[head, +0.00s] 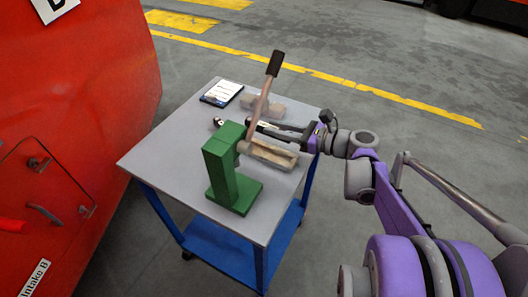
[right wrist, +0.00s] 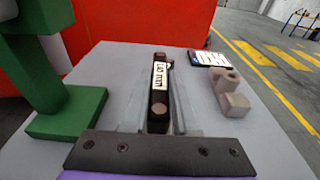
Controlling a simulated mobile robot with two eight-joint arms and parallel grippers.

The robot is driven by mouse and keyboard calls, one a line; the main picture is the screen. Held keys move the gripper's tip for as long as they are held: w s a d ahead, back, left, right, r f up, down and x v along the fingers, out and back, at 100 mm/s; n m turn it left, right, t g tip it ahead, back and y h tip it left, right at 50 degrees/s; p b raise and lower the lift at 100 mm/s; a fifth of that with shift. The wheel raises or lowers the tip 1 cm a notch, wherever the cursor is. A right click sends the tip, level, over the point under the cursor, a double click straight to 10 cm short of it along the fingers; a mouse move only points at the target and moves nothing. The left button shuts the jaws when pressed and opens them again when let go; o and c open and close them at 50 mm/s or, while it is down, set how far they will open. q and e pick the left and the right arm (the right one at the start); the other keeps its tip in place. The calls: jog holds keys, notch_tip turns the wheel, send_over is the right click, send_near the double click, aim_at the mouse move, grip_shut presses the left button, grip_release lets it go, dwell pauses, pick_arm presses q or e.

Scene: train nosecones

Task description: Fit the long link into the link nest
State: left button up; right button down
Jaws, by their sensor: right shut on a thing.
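My right gripper (head: 262,127) reaches in from the right, low over the table. In the right wrist view its two long grey fingers (right wrist: 160,112) are closed on the sides of a black long link (right wrist: 159,112). The link has a white label marked in mm and points away from the wrist. A pale tan, trough-like holder (head: 271,154), which may be the link nest, sits beside the green press, just in front of the gripper. It looks empty. The link is apart from it, on its far side. My left gripper is not in view.
A green press (head: 226,172) with a tall black-handled lever (head: 263,92) stands close to my right gripper. A tan stepped block (head: 262,105) and a tablet-like card (head: 221,92) lie farther back on the grey table (head: 160,152). A red train nose (head: 75,110) stands at left.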

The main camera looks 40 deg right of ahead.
send_over(276, 157)
notch_tip(276, 157, down, 4)
jog(key=shift+d+f+b, duration=0.1)
jog(key=shift+f+b, duration=0.05)
jog(key=shift+b, duration=0.3)
jog(key=shift+f+b, duration=0.5)
jog(key=shift+f, duration=1.45)
jog(key=c, duration=0.7)
grip_release()
jog(key=shift+f, duration=0.1)
jog(key=shift+r, duration=0.2)
jog(key=p+v, duration=0.1)
jog(key=v, duration=1.1)
jog(key=shift+f, duration=0.15)
jog(key=shift+s, duration=0.1)
